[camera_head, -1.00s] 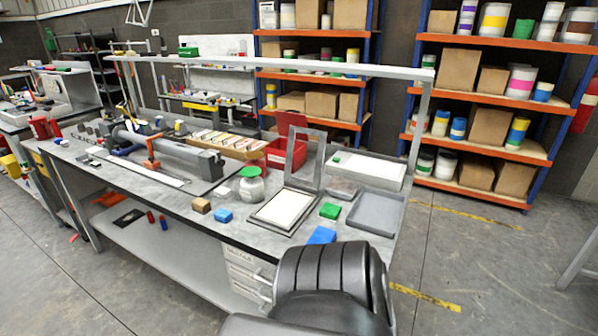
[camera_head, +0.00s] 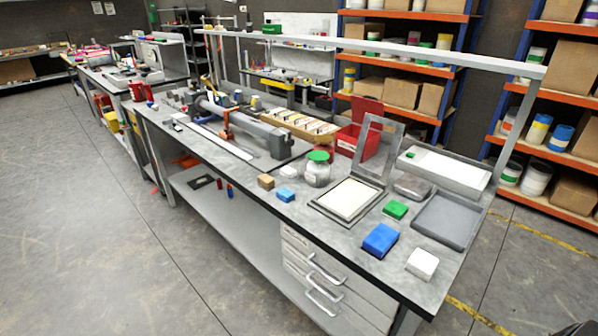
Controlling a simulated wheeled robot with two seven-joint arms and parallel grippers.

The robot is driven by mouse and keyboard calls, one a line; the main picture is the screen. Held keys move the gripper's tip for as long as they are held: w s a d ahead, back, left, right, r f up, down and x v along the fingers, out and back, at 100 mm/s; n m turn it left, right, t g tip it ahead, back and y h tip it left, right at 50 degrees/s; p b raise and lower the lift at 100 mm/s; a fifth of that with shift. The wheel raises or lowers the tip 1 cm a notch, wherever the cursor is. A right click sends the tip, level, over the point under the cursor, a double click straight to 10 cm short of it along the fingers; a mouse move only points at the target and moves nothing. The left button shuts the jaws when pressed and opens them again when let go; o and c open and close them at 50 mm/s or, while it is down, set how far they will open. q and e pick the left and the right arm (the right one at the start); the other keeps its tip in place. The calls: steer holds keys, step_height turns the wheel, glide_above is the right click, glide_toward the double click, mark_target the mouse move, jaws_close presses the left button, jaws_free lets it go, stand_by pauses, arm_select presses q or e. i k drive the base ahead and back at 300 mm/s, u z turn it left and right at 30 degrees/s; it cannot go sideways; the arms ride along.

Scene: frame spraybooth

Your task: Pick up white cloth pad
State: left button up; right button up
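The white cloth pad is most likely the small white block-shaped piece (camera_head: 422,263) at the front right corner of the workbench (camera_head: 330,240). It lies flat on the grey top, to the right of a blue block (camera_head: 380,240) and in front of a grey tray (camera_head: 447,220). A gap separates it from the blue block. Neither of my grippers shows in the head view, so I cannot see whether they are open or shut.
A green block (camera_head: 395,209), a framed white panel (camera_head: 348,198) and a green-lidded jar (camera_head: 318,170) stand behind and left of the pad. A grey overhead rail (camera_head: 400,50) spans the bench. Open floor (camera_head: 130,260) lies in front.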

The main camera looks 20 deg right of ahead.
mark_target(287, 172)
steer(key=i, duration=1)
steer(key=z, duration=1.6)
